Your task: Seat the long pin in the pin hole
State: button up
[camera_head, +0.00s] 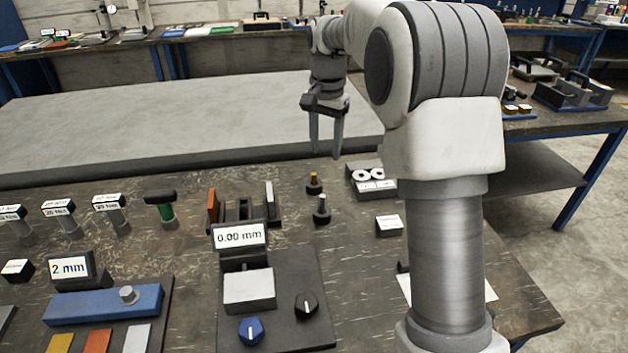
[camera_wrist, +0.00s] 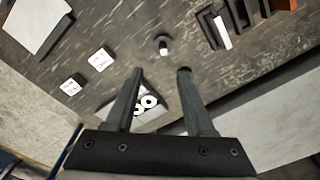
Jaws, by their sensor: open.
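I cannot tell for sure which is the long pin. A dark block with two white rings (camera_head: 368,175) lies to their right; its rings (camera_wrist: 147,102) show between my fingers in the wrist view. No pin hole can be made out clearly. My gripper (camera_head: 326,150) is open and empty above the bench, beyond the pins. In the wrist view my gripper (camera_wrist: 160,72) has the grey pin (camera_wrist: 163,44) ahead of its fingertips.
A slotted fixture (camera_head: 243,208) and a "0.00 mm" display (camera_head: 240,237) stand left of the pins. A small white-labelled block (camera_head: 389,225) is to their right. Labelled handles and a blue block (camera_head: 90,307) fill the left. A large grey slab (camera_head: 180,120) lies behind.

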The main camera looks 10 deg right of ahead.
aim_at(322, 196)
jog(key=shift+m, duration=0.3)
jog(key=f, duration=0.4)
jog(key=w+f+b, duration=0.1)
jog(key=f, duration=0.3)
jog(key=w+f, duration=0.1)
jog(key=f, duration=0.4)
jog(key=shift+w+f+b, duration=0.1)
jog(key=shift+w+b, duration=0.05)
jog(key=shift+b, duration=0.25)
notch_tip(322, 196, down, 5)
jog(key=shift+b, duration=0.6)
jog(key=shift+s, duration=0.2)
grip_shut()
